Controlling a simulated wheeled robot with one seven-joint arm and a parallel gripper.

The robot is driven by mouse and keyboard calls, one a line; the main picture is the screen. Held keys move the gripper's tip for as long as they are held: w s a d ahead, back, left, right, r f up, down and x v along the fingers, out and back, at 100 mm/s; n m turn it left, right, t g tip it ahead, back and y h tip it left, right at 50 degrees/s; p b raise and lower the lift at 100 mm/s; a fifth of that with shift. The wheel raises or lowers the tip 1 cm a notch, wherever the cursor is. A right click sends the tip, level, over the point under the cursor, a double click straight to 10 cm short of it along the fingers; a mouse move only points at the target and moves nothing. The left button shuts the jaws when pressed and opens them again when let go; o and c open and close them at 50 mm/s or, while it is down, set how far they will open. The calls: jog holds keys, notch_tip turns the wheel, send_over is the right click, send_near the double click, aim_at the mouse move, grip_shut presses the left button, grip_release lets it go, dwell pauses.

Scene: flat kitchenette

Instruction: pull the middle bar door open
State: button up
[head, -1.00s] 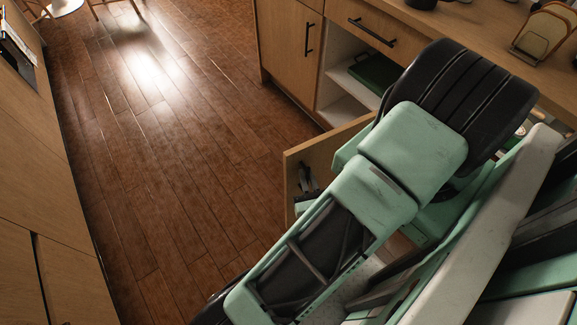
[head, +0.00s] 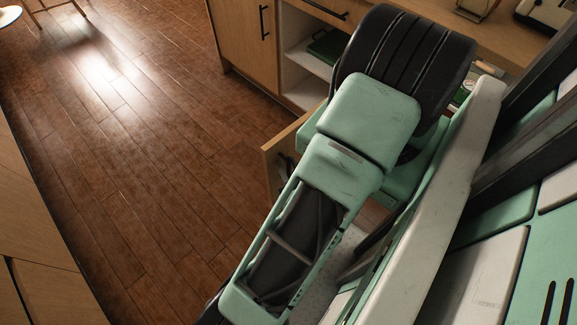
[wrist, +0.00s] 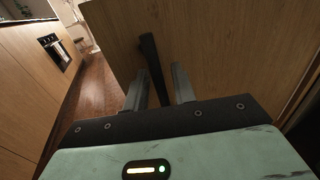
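The middle bar door is a light wooden panel (head: 280,160) that stands swung out from the cabinet row in the head view. My arm covers much of it and hides its hinge side. In the wrist view the door (wrist: 235,45) fills the upper right, with a black bar handle (wrist: 151,62) on its face. My gripper (wrist: 160,75) is at this handle, its two grey fingers apart on either side of the bar. A gap shows between the bar and the right finger, so it looks open. My arm hides most of the gripper in the head view.
A closed wooden cabinet (head: 240,40) and an open shelf with a green item (head: 328,46) stand beyond the door. The wooden floor (head: 150,170) left of the door is clear. Another cabinet front (head: 35,260) runs along the left.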

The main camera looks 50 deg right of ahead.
aim_at(289, 158)
notch_tip(289, 158, up, 10)
dwell(0.6)
